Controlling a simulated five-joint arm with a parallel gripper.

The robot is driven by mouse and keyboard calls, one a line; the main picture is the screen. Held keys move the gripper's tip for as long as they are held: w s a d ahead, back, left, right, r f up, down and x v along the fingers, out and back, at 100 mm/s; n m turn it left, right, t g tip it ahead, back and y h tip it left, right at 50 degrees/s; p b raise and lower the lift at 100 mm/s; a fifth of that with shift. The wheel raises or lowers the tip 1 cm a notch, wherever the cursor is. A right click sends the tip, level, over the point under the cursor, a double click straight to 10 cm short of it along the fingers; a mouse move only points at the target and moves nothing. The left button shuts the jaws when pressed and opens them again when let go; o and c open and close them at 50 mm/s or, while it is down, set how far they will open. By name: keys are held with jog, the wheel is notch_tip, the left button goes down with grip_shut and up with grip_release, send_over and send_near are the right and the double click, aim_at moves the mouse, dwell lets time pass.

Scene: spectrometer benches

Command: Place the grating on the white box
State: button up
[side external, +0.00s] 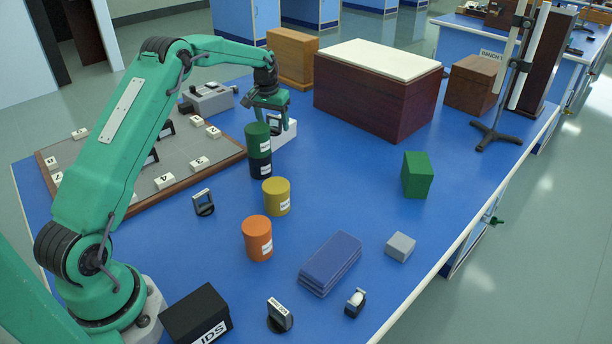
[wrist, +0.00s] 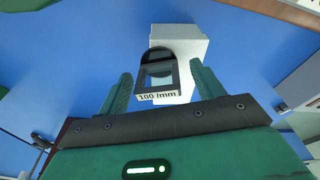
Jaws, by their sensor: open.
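The grating (wrist: 158,78) is a black frame with a rounded top and a base marked "100 /mm". In the wrist view it lies between the two spread fingers of my gripper (wrist: 159,92), with gaps on both sides. The white box (wrist: 193,45) is directly behind and under it in that view. The grating appears to stand on the box, but the contact cannot be made out. In the side view my gripper (side external: 270,103) is low over the white box (side external: 287,134), with the grating (side external: 275,125) partly hidden by the fingers and the green cylinder.
Green (side external: 258,137) and black (side external: 260,165) cylinders are stacked close in front of my gripper. Yellow (side external: 276,196) and orange (side external: 257,238) cylinders stand nearer. Another dark-framed piece (side external: 203,203) is left of them. A large dark red box (side external: 375,98) stands behind right.

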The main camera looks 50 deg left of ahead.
notch_tip(320, 180, up, 11)
jog(key=s, duration=0.1)
jog(key=shift+s+d, duration=0.4)
dwell(0.5)
jog(key=s+d+r+m+t, duration=0.2)
jog(key=s+d+r, duration=1)
jog(key=s+d, duration=0.25)
jog(key=s+d+f+m, duration=0.1)
jog(key=s+d+f, duration=0.1)
jog(key=s, duration=0.4)
jog(key=s+d+f+t, duration=0.1)
jog(key=s+d, duration=0.3)
jog(key=s, duration=0.3)
jog(key=s+d+f+m, duration=0.1)
jog(key=s+d+f, duration=0.1)
jog(key=s, duration=0.5)
jog(key=shift+s+d+f+m+t+h, duration=0.2)
jog(key=shift+d+f+m+t+h, duration=0.15)
jog(key=shift+d, duration=0.45)
